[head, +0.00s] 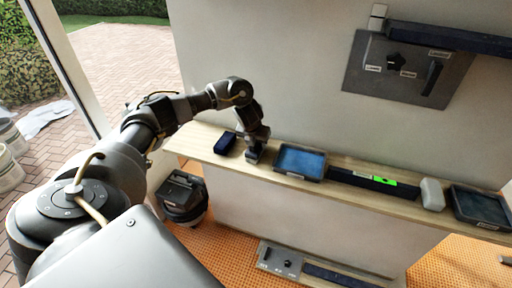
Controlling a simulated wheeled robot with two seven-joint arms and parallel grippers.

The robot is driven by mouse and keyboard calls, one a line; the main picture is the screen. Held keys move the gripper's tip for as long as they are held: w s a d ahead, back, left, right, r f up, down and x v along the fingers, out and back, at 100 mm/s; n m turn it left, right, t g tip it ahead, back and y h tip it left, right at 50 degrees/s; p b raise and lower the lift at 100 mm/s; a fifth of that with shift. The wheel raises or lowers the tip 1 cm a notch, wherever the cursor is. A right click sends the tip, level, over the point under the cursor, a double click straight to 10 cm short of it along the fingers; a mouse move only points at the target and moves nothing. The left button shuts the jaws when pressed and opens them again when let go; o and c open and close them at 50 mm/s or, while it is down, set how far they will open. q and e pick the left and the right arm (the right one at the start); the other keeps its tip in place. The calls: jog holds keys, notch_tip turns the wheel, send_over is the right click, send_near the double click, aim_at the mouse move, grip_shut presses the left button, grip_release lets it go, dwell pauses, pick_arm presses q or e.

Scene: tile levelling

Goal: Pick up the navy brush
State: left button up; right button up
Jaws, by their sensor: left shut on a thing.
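A small navy block-like thing (226,143) lies on the wooden shelf (205,150), towards its left end; it may be the navy brush, but no bristles can be made out. My left gripper (253,156) is just to its right, low over the shelf and pointing down. Its jaws are shut on a small dark thing that the fingers mostly hide; I cannot tell what it is. A small gap shows between the gripper and the navy block. My right gripper is not in view.
Right of my left gripper, the shelf holds a blue-filled tray (300,161), a dark level with a green patch (361,180), a pale block (432,194) and a dark tray (481,207). A black machine (182,197) stands below the shelf. A grey panel (372,80) hangs above.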

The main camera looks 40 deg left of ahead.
pick_arm(q)
jog(key=shift+r+b, duration=0.5)
jog(key=shift+r, duration=0.05)
jog(key=r, duration=0.3)
jog(key=shift+d+r, duration=0.3)
jog(key=shift+d, duration=0.05)
jog(key=s+d+r+p, duration=0.1)
jog(key=s+d+r, duration=0.2)
jog(key=d, duration=0.3)
jog(key=s+d+r+p, duration=0.1)
jog(key=s+d+r, duration=0.2)
jog(key=d+r, duration=0.2)
jog(key=shift+d+r, duration=0.2)
jog(key=shift+d, duration=0.3)
